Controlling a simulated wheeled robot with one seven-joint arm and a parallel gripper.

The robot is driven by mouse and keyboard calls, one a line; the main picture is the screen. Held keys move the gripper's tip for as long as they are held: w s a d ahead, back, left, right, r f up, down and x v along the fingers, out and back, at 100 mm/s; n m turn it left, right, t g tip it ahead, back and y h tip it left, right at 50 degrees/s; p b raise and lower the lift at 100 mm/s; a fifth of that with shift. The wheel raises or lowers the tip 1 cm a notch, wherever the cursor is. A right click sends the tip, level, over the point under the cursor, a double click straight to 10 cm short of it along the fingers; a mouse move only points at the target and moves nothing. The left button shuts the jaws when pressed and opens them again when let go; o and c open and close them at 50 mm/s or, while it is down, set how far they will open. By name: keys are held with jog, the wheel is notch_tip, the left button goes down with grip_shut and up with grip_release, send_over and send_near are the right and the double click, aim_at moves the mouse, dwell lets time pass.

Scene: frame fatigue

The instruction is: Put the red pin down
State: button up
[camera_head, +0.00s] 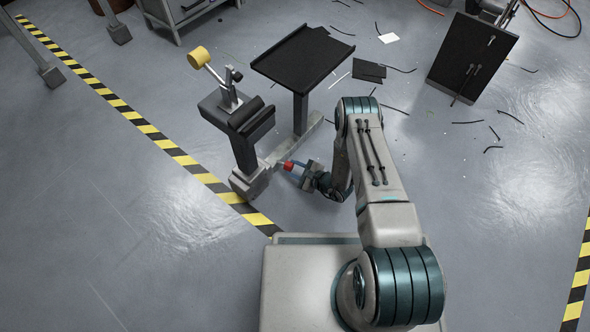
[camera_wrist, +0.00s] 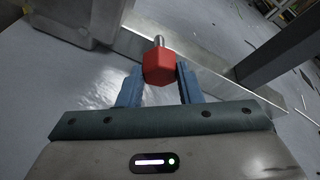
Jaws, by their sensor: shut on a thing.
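The red pin (camera_head: 288,165) is small, with a red faceted head. In the wrist view, the red pin (camera_wrist: 159,66) sits between my two blue fingers, with its metal shank pointing away from me. My gripper (camera_head: 293,170) is shut on the red head. In the wrist view, my gripper (camera_wrist: 160,80) has one finger on each side of the head. In the head view the pin is low, beside the base bar of a stand. I cannot tell whether the shank touches anything.
A grey stand (camera_head: 248,183) with a black padded top is left of my gripper. A black tray table (camera_head: 303,58) stands behind it. Thin dark scraps litter the floor. Yellow-black tape (camera_head: 160,142) runs along the left.

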jog(key=o, duration=1.1)
jog(key=shift+c, duration=0.2)
jog(key=p+v, duration=0.5)
jog(key=v, duration=0.7)
jog(key=a+r+n+g+y, duration=0.1)
jog(key=a+r+n+g, duration=0.15)
jog(key=r, duration=0.75)
jog(key=a+r+n+g, duration=0.1)
jog(key=r+n+g, duration=0.3)
jog(key=r, duration=0.6)
jog(key=a+r+n+g+y, duration=0.1)
jog(key=a+r+n+g, duration=0.2)
jog(key=r, duration=0.7)
jog(key=s+d+r+n+h, duration=0.4)
jog(key=s+d+r+h, duration=0.2)
jog(key=s+r, duration=0.2)
jog(key=s+d+r+n+t+h, duration=0.1)
jog(key=s+d+r+n+h, duration=0.4)
jog(key=s+r, duration=0.4)
notch_tip(320, 180, up, 3)
jog(key=shift+s+d+f+h, duration=0.2)
jog(key=shift+s+d+h, duration=0.1)
jog(key=shift+d+h, duration=0.35)
jog(key=shift+s+d+r+n+t+h, duration=0.3)
jog(key=shift+d+r+n+t+h, duration=0.1)
jog(key=shift+t, duration=0.15)
